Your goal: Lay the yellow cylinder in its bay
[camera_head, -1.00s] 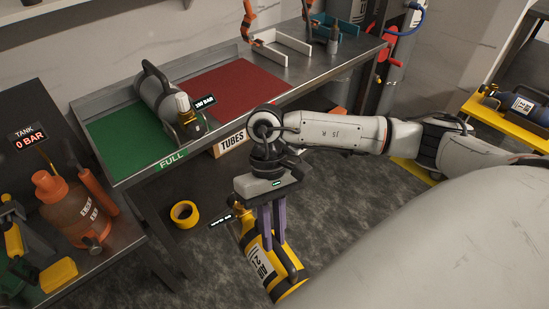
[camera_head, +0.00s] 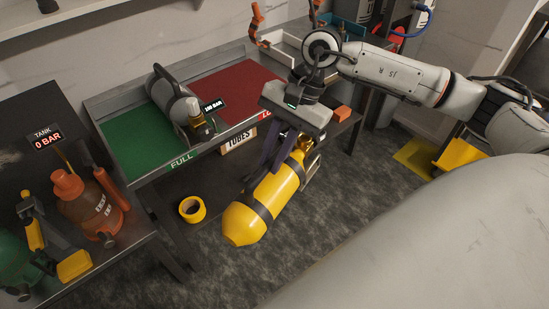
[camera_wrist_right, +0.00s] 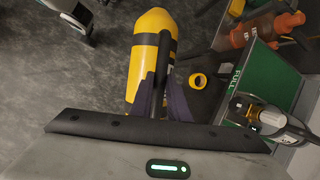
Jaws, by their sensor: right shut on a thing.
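My right gripper (camera_head: 278,150) is shut on the yellow cylinder (camera_head: 276,192), seemingly at its handle bar, and holds it in the air in front of the bench. The cylinder is tilted, rounded end down to the left, valve end up to the right. In the right wrist view the cylinder (camera_wrist_right: 147,55) shows beyond the purple fingers (camera_wrist_right: 162,105). The bench has a green bay (camera_head: 135,140) marked FULL and a red bay (camera_head: 232,90), whose label is partly hidden by my gripper. A grey cylinder (camera_head: 172,97) lies on the green bay's right side.
An orange tank (camera_head: 88,205) stands on the dark table at left, by a 0 BAR sign (camera_head: 45,136). A TUBES box (camera_head: 240,139) and a yellow tape roll (camera_head: 192,209) are below the bench top. The green bay's left part and the red bay look bare.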

